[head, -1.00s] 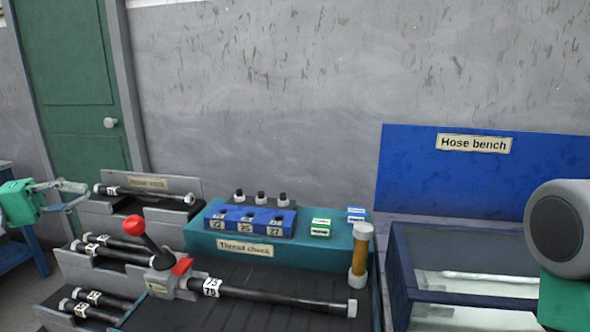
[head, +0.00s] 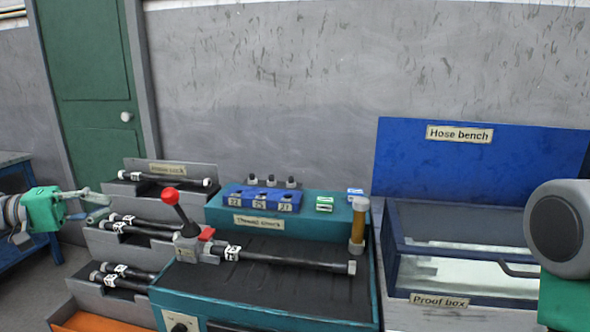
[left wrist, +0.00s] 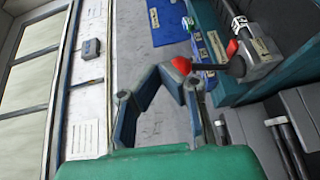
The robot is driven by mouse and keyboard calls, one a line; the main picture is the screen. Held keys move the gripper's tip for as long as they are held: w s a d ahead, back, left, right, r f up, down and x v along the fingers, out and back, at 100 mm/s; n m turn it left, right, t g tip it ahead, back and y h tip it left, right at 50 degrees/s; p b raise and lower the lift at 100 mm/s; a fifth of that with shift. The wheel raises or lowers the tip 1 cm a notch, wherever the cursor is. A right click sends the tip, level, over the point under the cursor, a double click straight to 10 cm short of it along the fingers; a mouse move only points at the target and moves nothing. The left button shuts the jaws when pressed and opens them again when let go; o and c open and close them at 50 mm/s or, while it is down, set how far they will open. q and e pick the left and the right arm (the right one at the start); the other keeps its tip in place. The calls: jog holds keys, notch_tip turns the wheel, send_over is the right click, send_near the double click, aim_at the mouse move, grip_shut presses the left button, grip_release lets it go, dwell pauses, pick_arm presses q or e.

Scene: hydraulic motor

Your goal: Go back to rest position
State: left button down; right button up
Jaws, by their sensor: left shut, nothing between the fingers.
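My left gripper (head: 95,205) is at the left of the head view, with a green body and grey fingers. It is shut and empty, in the air to the left of the hose rack. In the left wrist view its fingers (left wrist: 180,78) show above the green body, apart from the red-knobbed lever behind them.
A hose rack (head: 195,172) holds several black hoses. A clamp with a red-knobbed lever (head: 180,213) has a hose (head: 290,262) lying along the bench. The teal thread check block (head: 325,228) stands behind it. The proof box (head: 450,299) is at the right. Free floor shows at the left.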

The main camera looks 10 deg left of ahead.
pick_arm(q)
jog(key=d+f+g+y, duration=0.1)
jog(key=d+f, duration=0.4)
jog(key=f, duration=0.1)
jog(key=s+d+f+g+y, duration=0.1)
jog(key=d+f+g+y, duration=0.1)
jog(key=d+f, duration=0.4)
jog(key=s+d+f+g+y+b, duration=0.1)
jog(key=d+f, duration=0.5)
jog(key=f, duration=0.1)
jog(key=shift+s+f+g+y, duration=0.2)
jog(key=shift+f+g+y, duration=0.1)
jog(key=shift+y, duration=0.1)
jog(key=s+d+f+m+g+y+b, duration=0.1)
jog(key=s+d+f+g+y, duration=0.15)
jog(key=s+f, duration=0.6)
jog(key=s+d+f+g+y+b, duration=0.15)
jog(key=s+f+y, duration=0.25)
jog(key=s+f, duration=0.45)
jog(key=s+a+f+m+y, duration=0.2)
jog(key=s+f, duration=0.1)
jog(key=s, duration=0.3)
jog(key=s+a+f+m+t+y, duration=0.1)
jog(key=s+a+f+m+y, duration=0.1)
jog(key=s, duration=0.5)
jog(key=shift+a+f, duration=0.45)
jog(key=shift+f, duration=0.2)
